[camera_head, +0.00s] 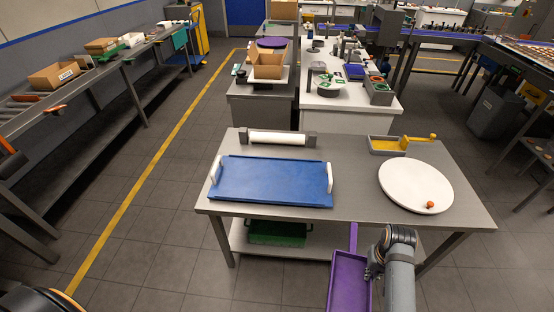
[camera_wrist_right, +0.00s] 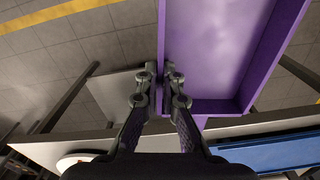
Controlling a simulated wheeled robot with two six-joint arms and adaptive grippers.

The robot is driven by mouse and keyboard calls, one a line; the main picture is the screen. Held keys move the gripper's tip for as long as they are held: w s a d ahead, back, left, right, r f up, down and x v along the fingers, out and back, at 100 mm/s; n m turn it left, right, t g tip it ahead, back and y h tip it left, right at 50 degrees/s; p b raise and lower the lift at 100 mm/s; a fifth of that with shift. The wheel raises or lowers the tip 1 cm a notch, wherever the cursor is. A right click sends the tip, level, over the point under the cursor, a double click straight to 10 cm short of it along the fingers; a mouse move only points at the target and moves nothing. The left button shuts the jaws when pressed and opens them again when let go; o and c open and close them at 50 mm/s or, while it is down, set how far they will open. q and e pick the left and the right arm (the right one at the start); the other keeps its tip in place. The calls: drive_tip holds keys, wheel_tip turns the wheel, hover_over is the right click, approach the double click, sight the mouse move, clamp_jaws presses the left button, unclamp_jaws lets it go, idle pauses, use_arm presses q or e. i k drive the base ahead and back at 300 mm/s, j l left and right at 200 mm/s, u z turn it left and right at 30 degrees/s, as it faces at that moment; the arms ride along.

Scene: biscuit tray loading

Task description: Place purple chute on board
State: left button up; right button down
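The purple chute (camera_head: 349,283) hangs in front of the table's near edge in the head view, its narrow end pointing up towards the table. My right gripper (camera_head: 372,268) is shut on the chute's side wall; in the right wrist view its fingertips (camera_wrist_right: 165,74) pinch the wall of the chute (camera_wrist_right: 215,50). A round white board (camera_head: 415,178) lies on the table's right side with a small orange-brown piece (camera_head: 430,205) on it. It shows partly in the wrist view (camera_wrist_right: 75,160). My left gripper is out of view.
A blue tray (camera_head: 270,180) with white handles lies on the left of the grey table (camera_head: 350,195). A white roller (camera_head: 277,138) is behind it. A grey box with a yellow scoop (camera_head: 405,143) stands behind the board. A green crate (camera_head: 277,233) sits on the lower shelf.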

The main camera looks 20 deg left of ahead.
sight(272, 178)
drive_tip(key=i+j, duration=0.1)
drive_tip(key=j, duration=0.25)
drive_tip(key=i+j+u, duration=0.1)
drive_tip(key=j, duration=0.25)
drive_tip(key=i+j, duration=0.1)
drive_tip(key=j, duration=0.3)
drive_tip(key=i+j, duration=0.15)
drive_tip(key=j, duration=0.2)
drive_tip(key=k+u, duration=0.05)
